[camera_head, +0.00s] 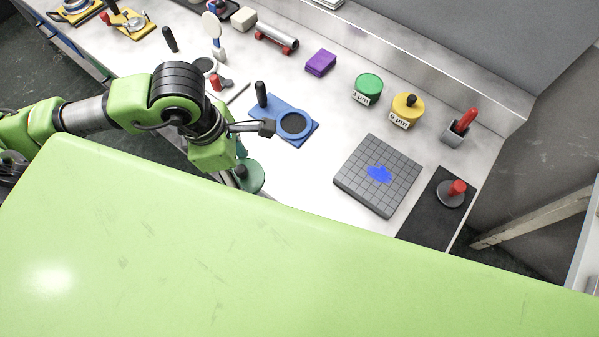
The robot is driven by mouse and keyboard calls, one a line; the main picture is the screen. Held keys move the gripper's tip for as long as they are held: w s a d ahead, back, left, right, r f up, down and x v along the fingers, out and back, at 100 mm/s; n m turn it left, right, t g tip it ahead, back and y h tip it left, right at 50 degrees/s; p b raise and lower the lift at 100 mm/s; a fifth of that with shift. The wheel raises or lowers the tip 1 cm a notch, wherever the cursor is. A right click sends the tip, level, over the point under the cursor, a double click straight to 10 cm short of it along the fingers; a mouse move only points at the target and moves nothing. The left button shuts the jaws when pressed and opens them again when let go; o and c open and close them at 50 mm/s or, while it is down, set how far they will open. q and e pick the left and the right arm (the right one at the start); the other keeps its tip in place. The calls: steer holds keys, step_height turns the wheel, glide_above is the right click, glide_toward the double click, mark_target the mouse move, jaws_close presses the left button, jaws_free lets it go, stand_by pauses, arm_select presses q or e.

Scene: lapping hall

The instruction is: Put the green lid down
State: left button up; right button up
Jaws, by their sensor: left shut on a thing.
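The green lid (252,178) is a dark green disc with a dark knob, close to the near edge of the bench. My left gripper (244,150) is shut on it, and the gripper and my green body hide part of the lid. I cannot tell whether the lid touches the bench. A green jar (369,84) labelled 3 µm stands at the back, with no knob on top. My right gripper is not in view.
A blue plate with a ring (283,113) lies just right of the gripper. A gridded grey plate (357,178) with a blue smear, a yellow jar (407,110) labelled 6 µm and a purple block (320,62) stand further right. White bench between the blue and gridded plates is bare.

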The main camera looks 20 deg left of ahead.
arm_select(q)
steer(key=shift+w+d+f+b, duration=0.7)
steer(key=shift+w+f+b, duration=0.15)
steer(key=shift+b, duration=3.35)
steer(key=shift+d+r, duration=0.2)
steer(key=w+d+f+p, duration=0.3)
steer(key=w+d, duration=0.2)
glide_above(303, 175)
steer(key=a, duration=0.1)
steer(key=f, duration=0.3)
steer(key=s+f, duration=0.1)
steer(key=f, duration=0.1)
steer(key=shift+w+d+f+p, duration=0.1)
steer(key=shift+w+f+p, duration=0.1)
steer(key=shift+p, duration=0.15)
step_height(303, 175, down, 3)
steer(key=shift+w+d+p, duration=0.1)
steer(key=shift+p, duration=0.6)
steer(key=shift+f, duration=0.2)
